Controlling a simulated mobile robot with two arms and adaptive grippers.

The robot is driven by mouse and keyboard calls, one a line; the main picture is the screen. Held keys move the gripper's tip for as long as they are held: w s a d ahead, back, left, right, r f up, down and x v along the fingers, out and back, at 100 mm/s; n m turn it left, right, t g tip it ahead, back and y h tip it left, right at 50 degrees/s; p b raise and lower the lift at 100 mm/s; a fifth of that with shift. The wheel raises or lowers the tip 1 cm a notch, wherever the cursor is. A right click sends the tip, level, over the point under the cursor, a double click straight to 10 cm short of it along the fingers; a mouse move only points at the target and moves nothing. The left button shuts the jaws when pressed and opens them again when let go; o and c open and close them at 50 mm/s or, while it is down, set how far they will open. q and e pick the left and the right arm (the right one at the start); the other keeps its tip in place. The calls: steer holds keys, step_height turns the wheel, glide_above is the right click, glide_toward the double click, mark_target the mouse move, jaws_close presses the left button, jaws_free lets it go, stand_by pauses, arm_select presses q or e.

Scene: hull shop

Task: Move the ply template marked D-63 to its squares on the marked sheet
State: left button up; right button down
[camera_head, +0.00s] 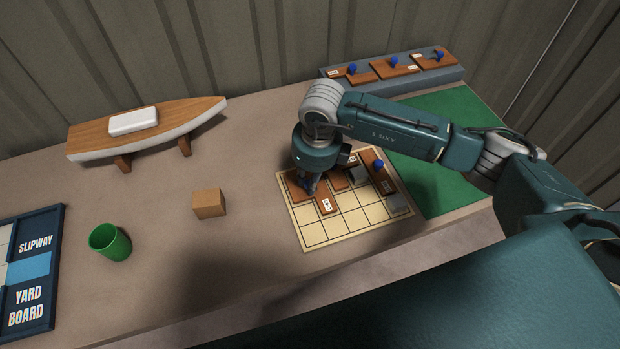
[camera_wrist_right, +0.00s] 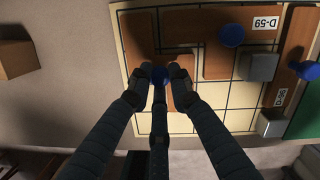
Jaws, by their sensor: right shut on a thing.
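The marked sheet (camera_head: 315,232) is a pale gridded square on the table, also in the right wrist view (camera_wrist_right: 240,118). My right gripper (camera_head: 309,187) is over its back-left part, shut on the blue knob (camera_wrist_right: 158,75) of a brown ply template (camera_head: 326,204). That template is at or just above the squares; I cannot tell whether it touches them. Its label is too small to read in the head view, and the fingers hide part of it in the wrist view. A template marked D-59 (camera_wrist_right: 265,22) lies beside it. My left gripper is not in view.
Another template (camera_head: 379,170) and grey blocks (camera_head: 398,203) occupy the sheet's right side. A blue-grey rack (camera_head: 457,76) holds three templates behind a green mat (camera_head: 450,190). A wooden block (camera_head: 208,203), green cup (camera_head: 110,242), hull model (camera_head: 185,121) and yard board (camera_head: 45,270) stand left.

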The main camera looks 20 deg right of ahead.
steer(key=shift+f, duration=0.2)
steer(key=c, duration=1.6)
jaws_free()
steer(key=shift+r, duration=0.1)
steer(key=shift+r, duration=0.3)
steer(key=shift+s+d+r+b, duration=0.1)
steer(key=shift+s+r+b, duration=0.3)
steer(key=shift+r, duration=1.55)
steer(key=shift+s+d+r+b, duration=0.15)
steer(key=shift+r+b, duration=0.45)
steer(key=shift+r, duration=1.3)
steer(key=shift+s+d+r+b, duration=0.15)
steer(key=shift+r+b, duration=0.35)
steer(key=shift+r, duration=1.45)
steer(key=shift+a, duration=0.1)
